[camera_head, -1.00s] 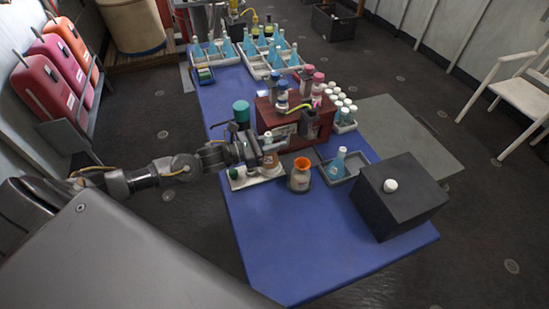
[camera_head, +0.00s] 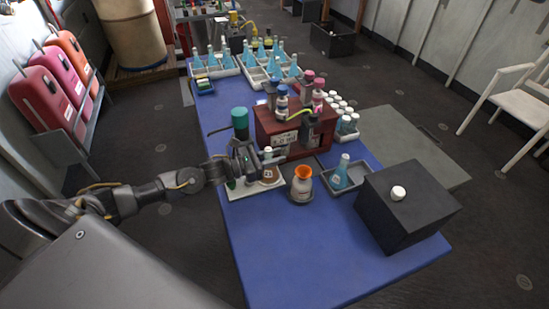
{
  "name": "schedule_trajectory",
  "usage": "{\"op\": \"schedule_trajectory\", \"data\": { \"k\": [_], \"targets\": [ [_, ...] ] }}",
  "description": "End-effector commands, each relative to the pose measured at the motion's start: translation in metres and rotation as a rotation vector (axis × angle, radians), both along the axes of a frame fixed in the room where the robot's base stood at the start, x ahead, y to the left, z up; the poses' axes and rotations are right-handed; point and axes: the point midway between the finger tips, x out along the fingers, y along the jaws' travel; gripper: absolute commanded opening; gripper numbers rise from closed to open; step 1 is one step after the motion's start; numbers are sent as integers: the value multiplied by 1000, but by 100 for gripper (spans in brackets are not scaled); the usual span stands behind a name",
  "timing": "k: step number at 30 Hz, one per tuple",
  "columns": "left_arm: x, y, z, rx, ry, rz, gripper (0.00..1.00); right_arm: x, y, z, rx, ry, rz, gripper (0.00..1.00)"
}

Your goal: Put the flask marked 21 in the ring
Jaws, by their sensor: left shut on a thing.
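My left gripper (camera_head: 248,163) is shut on a small flask with a pale neck and a brown body (camera_head: 269,174). The flask is low over or on a white tray (camera_head: 243,191) at the left edge of the blue table. The fingers hide part of it, and its mark is too small to read. A blue flask (camera_head: 341,173) stands in a grey tray (camera_head: 349,187) further right. I cannot make out the ring clearly. My right gripper is not in view.
A red box (camera_head: 278,133) with several bottles on top stands behind the gripper, a teal-topped thing (camera_head: 240,117) beside it. A black box (camera_head: 408,213) with a white knob stands front right. The blue table's front (camera_head: 290,255) is clear. Racks of flasks (camera_head: 265,70) stand at the back.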

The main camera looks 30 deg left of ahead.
Motion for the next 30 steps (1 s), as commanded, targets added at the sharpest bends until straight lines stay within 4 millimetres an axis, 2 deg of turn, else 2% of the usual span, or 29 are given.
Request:
{"op": "schedule_trajectory", "data": {
  "k": [5,6,10,21,26,30],
  "targets": [
    [0,0,-3,-1,-2,0,0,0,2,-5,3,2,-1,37],
    [0,0,-3,0,0,0,30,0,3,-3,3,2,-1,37],
    [0,0,-2,0,0,0,47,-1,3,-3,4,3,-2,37],
    [0,0,3,0,0,0,47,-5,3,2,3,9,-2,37],
    [-19,17,-3,3,1,1,47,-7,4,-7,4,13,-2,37],
    [-43,38,-4,5,4,0,47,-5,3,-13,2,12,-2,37]
  ]
}}
